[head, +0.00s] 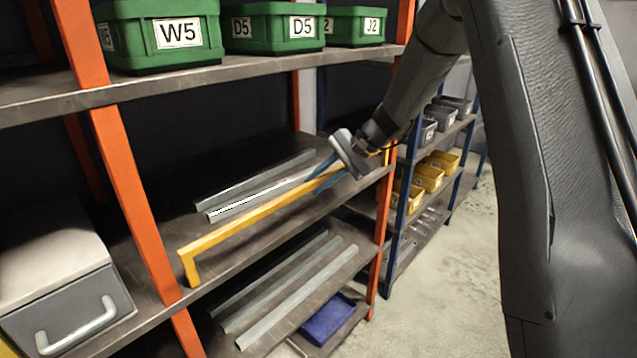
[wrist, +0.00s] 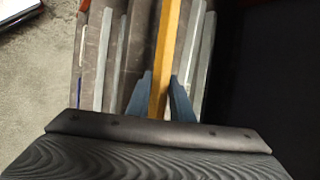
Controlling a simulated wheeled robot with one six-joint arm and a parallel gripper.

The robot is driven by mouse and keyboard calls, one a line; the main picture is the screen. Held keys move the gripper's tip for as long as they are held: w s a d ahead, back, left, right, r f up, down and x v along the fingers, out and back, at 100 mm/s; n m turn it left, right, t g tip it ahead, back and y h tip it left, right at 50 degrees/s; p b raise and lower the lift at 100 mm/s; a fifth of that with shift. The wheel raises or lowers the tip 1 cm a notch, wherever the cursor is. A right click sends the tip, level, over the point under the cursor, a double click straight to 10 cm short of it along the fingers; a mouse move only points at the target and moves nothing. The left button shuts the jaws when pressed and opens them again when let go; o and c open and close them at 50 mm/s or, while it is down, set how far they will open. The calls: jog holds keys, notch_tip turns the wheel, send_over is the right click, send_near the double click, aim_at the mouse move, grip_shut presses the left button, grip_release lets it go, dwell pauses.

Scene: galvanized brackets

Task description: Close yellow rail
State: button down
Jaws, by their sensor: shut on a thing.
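The yellow rail (head: 250,215) is a long straight bar along the front of the middle shelf (head: 235,262). Its left end bends down by the left orange post, and its right end is near the right orange post. My gripper (head: 325,172) is shut on the rail toward its right part, with blue fingers on either side of it. In the wrist view the rail (wrist: 168,45) runs up the picture between the two fingers (wrist: 162,90). My gripper hides part of the rail's right end.
Grey metal strips (head: 262,195) lie on the middle shelf behind the rail, with more strips (head: 295,295) and a blue tray (head: 328,318) below. Orange posts (head: 135,200) stand at the shelf front. Green bins (head: 160,35) stand above. A grey box (head: 65,285) is at left. Floor is clear at right.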

jog(key=c, duration=1.7)
grip_release()
jog(key=shift+a, duration=0.15)
jog(key=shift+d+r, duration=0.2)
jog(key=shift+d, duration=0.15)
jog(key=b+v, duration=0.2)
jog(key=v, duration=0.5)
jog(key=shift+r, duration=0.15)
jog(key=s+d+f+n+h, duration=0.2)
jog(key=s+f+h, duration=0.1)
jog(key=s, duration=0.7)
jog(key=s+d+f+n+h, duration=0.2)
jog(key=s+f, duration=0.3)
jog(key=s, duration=0.4)
jog(key=s+d+f+n+g+h, duration=0.1)
jog(key=s+d+f+n+h, duration=0.2)
jog(key=s, duration=0.7)
jog(key=shift+s+d+f+n+h, duration=0.3)
jog(key=shift+s+d+f+n, duration=0.05)
jog(key=shift+d+f+n, duration=0.1)
